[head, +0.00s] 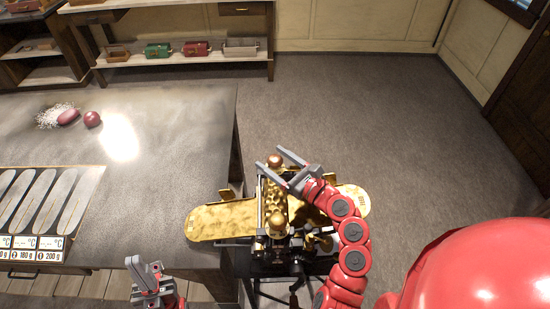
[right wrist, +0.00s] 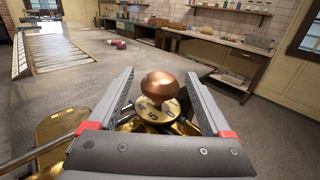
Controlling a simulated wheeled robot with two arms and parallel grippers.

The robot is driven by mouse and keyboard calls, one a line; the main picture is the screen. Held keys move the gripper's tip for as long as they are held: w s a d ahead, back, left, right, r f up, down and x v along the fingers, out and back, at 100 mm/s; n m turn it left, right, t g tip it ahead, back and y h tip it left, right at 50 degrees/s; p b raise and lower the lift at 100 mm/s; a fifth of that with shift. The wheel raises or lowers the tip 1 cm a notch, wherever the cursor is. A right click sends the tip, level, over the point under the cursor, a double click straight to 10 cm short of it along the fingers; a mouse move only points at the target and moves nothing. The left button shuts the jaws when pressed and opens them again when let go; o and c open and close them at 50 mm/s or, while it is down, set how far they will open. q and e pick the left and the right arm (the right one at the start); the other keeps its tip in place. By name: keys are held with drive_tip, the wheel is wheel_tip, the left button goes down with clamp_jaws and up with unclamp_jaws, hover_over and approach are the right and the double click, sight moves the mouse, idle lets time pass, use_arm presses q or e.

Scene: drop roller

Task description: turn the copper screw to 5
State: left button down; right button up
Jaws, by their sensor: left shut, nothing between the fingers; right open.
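The copper screw's round knob (right wrist: 160,85) shows in the right wrist view, above a brass dial (right wrist: 155,111) with dark numbers; a 5 seems to face the camera, but the pointer cannot be made out. In the head view a copper knob (head: 275,160) tops the far end of the brass machine (head: 222,219). A second copper knob (head: 277,222) is at its near end. My right gripper (head: 287,158) is open, its fingers on either side of the far knob with visible gaps. My left gripper (head: 146,270) is shut and empty, low at the table's front edge.
The grey table (head: 150,165) holds a dark red round thing (head: 92,119) and a tray of long moulds (head: 45,205) at the left. A shelf (head: 185,60) with small boxes stands at the back. The floor right of the machine is clear.

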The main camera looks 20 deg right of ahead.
drive_tip(key=shift+c, duration=0.2)
clamp_jaws()
drive_tip(key=shift+d+y, duration=0.1)
drive_tip(key=shift+y, duration=0.2)
